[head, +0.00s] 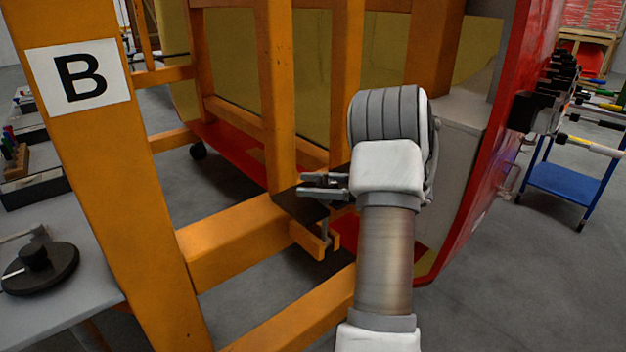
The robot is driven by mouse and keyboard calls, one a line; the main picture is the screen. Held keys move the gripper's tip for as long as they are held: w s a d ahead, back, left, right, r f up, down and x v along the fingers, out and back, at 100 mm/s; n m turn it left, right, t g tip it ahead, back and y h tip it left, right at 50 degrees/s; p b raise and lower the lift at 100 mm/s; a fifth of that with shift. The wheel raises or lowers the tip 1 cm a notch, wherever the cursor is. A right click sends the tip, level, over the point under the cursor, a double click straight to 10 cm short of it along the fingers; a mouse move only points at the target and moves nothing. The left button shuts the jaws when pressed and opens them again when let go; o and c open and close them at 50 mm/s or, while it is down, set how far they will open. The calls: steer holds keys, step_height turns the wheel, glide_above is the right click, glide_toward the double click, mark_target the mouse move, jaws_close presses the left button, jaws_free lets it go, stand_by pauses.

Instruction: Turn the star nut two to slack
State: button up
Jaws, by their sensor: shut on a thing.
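My gripper (318,186) reaches left from my white wrist, at the foot of an orange upright. It is shut on a small dark part, which I take to be the star nut; the fingers cover most of it, so its shape and turn angle cannot be told. A black plate (294,207) lies just below the fingers on the orange beam. An orange bracket (307,239) with a thin grey rod hangs under the plate. No number mark shows on the nut.
The orange frame (225,240) with a "B" sign (78,77) stands close around my arm. A red panel (480,150) rises to the right. A grey table (85,270) is at the left, a blue cart (565,180) at the far right. Open floor lies at lower right.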

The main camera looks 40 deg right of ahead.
steer(key=shift+s+a+r+n+g+y+p, duration=0.15)
steer(key=shift+n+g+y+p, duration=0.25)
steer(key=shift+n+g+y, duration=0.45)
steer(key=shift+s+a+n+g+y+p, duration=0.1)
steer(key=shift+n+g+y+p, duration=0.45)
steer(key=shift+g, duration=0.5)
steer(key=shift+n, duration=0.3)
steer(key=o, duration=1.4)
steer(key=shift+a, duration=0.1)
steer(key=shift+s, duration=0.1)
steer(key=p+v, duration=0.3)
steer(key=v, duration=1.4)
steer(key=shift+d, duration=0.3)
